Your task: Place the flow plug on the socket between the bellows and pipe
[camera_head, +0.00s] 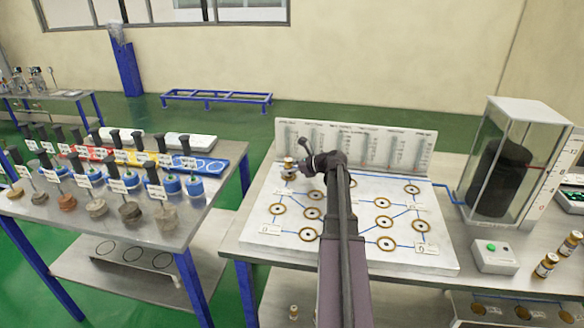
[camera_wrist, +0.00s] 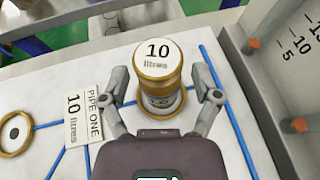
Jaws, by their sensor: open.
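A flow plug (camera_wrist: 158,60), white on top with "10 litres" and gold bands, stands upright on the white board (camera_head: 262,228). In the head view this plug (camera_head: 289,163) is at the board's back left. My gripper (camera_wrist: 167,88) is open, with one finger on each side of the plug; I cannot tell if either touches it. In the head view my gripper (camera_head: 302,163) is just right of the plug. A card (camera_wrist: 75,118) reading "PIPE ONE 10 litres" lies beside it. The black bellows (camera_head: 498,178) stands in a clear tank at right. The plug's base is partly hidden.
Several gold-ringed sockets (camera_head: 307,234) joined by blue lines cover the board; my arm hides part of it. More plugs (camera_head: 546,265) and a green-button box (camera_head: 494,256) are at right. Another table (camera_head: 150,240) is left.

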